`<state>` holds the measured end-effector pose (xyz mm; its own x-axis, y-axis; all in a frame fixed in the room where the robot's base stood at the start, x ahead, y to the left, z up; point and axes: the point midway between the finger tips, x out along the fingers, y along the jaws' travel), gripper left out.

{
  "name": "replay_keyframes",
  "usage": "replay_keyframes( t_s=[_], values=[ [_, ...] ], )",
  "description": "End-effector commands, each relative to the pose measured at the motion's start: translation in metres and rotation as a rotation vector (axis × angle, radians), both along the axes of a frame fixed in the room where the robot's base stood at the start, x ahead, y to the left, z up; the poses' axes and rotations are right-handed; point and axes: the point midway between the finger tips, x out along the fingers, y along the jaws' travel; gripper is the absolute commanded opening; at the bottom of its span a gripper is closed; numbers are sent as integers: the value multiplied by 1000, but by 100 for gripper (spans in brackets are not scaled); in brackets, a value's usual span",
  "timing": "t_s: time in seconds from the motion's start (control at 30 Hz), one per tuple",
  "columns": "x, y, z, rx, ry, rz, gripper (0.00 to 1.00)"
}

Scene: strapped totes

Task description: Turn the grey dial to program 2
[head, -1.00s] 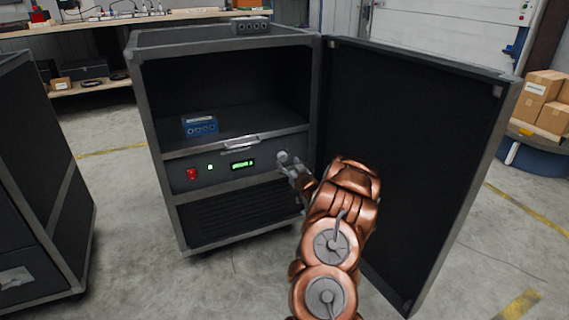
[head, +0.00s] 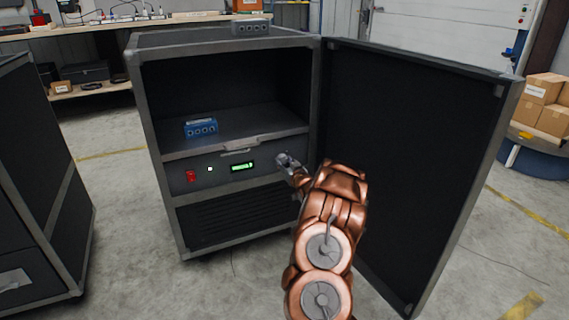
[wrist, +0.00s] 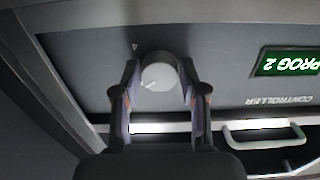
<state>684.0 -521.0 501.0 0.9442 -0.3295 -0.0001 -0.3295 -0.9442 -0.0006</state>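The grey dial (wrist: 158,72) is on the dark front panel (wrist: 225,75) of the rack's controller. It is round, with a pale pointer line toward its lower left in the wrist view, which shows the panel upside down. A small triangle mark sits on the panel just above and left of the dial there. The green display (wrist: 289,62) reads PROG 2; it also shows in the head view (head: 242,166). My gripper (wrist: 159,78) has one finger against each side of the dial and appears closed on it. In the head view my gripper (head: 286,160) hides the dial.
A red switch (head: 191,176) and small lamp (head: 210,169) are left of the display. A handle (head: 240,143) runs above the panel. A blue box (head: 201,127) sits on the shelf. The open door (head: 405,160) stands close right of my arm.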

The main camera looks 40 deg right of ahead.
Motion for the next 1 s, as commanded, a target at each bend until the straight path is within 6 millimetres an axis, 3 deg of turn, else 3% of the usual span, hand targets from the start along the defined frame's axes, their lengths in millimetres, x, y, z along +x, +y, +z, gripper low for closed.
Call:
replay_keyframes(
  t_s=[0.07, 0.3, 1.0],
  values=[
    [0, 0, 0, 0, 0, 0, 31],
    [0, 0, 0, 0, 0, 0, 6],
    [-1, -1, 0, -174, 62, -1, 5]
  ],
)
